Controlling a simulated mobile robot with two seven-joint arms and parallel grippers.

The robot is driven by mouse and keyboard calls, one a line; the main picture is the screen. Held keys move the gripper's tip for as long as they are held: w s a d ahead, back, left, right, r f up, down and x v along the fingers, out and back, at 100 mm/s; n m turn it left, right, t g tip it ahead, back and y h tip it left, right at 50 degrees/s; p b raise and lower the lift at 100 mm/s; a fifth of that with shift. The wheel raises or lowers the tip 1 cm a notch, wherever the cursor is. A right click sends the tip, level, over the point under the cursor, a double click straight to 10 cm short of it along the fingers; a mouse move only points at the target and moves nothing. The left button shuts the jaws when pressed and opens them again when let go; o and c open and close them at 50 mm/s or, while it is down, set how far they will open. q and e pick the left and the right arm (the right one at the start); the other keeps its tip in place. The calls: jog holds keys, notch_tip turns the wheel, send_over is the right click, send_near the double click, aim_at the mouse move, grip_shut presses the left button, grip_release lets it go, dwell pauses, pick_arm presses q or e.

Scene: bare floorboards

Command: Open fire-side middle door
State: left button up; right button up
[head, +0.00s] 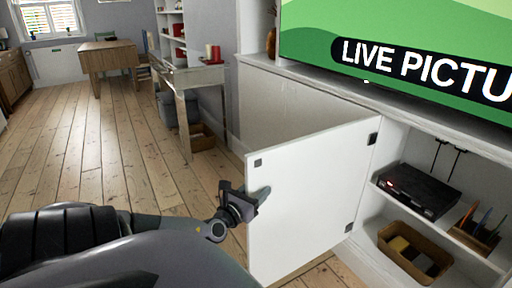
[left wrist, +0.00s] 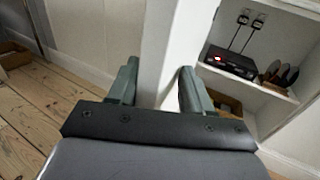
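The white cabinet door (head: 310,192) stands swung well out from the low white cabinet under the screen, hinged on its right side. My left gripper (head: 245,197) is at the door's free left edge in the head view. In the left wrist view, the gripper's two fingers (left wrist: 158,92) lie on either side of the door (left wrist: 178,40), partly spread and seemingly touching both faces. One finger shows on the near face in the head view. My right gripper is not in view.
The open compartment holds a black box (head: 416,190), a wicker basket (head: 412,252) and a small holder (head: 474,232) on shelves. A large screen (head: 400,45) stands on the cabinet top. A desk (head: 190,78) is beyond; the floorboards (head: 95,160) at left are clear.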

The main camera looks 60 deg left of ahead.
pick_arm(q)
jog(key=shift+d, duration=0.1)
jog(key=shift+s+d, duration=0.2)
jog(key=shift+s, duration=0.25)
jog(key=shift+p+v, duration=0.85)
jog(key=shift+v, duration=2.15)
jog(key=shift+s, duration=0.1)
